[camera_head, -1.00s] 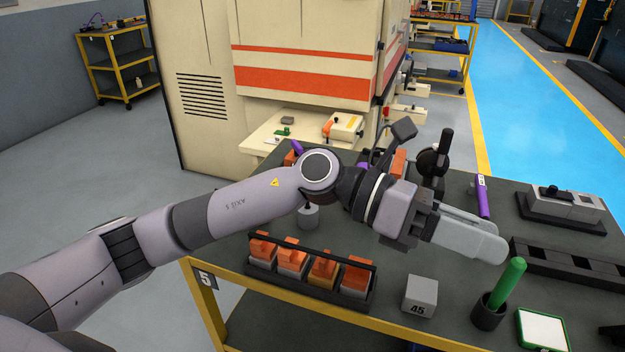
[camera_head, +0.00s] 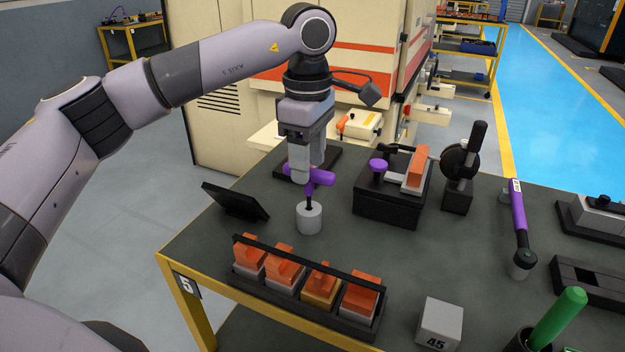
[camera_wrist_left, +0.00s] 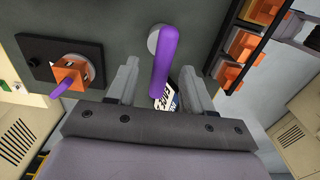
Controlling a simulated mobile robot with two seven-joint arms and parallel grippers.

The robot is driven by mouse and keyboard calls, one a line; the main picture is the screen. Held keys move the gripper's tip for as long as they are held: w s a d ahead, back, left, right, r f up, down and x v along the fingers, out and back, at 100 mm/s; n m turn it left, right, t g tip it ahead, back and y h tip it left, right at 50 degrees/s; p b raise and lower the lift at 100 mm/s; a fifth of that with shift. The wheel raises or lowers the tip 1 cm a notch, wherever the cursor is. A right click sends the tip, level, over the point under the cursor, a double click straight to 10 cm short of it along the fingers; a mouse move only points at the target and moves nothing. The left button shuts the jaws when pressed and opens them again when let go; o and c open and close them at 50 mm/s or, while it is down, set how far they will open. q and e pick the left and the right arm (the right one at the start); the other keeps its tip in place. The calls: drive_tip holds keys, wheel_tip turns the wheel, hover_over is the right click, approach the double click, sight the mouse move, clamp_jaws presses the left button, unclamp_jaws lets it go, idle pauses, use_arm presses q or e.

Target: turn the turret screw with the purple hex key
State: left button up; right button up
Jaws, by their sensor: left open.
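The purple hex key (camera_head: 322,177) stands upright in a grey round holder (camera_head: 309,218) on the bench, its dark shaft going into the holder's top. My left gripper (camera_head: 301,176) points down at its purple handle. In the left wrist view the handle (camera_wrist_left: 165,58) lies between the two spread fingers, with a gap visible on either side. A black plate (camera_wrist_left: 38,47) there carries an orange block (camera_wrist_left: 72,72) with a purple part sticking out. In the head view this block is hidden behind my gripper. I cannot make out the turret screw for certain. My right gripper is not in view.
A dark tilted panel (camera_head: 234,201) stands left of the holder. A rack (camera_head: 300,303) of orange-topped electrodes is in front. A black fixture (camera_head: 386,205) with a purple knob stands to the right.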

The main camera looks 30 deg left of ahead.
sight(309, 189)
use_arm(q)
wheel_tip(309, 189, down, 6)
drive_tip(key=shift+s+f, duration=0.1)
drive_tip(key=shift+d, duration=0.1)
clamp_jaws()
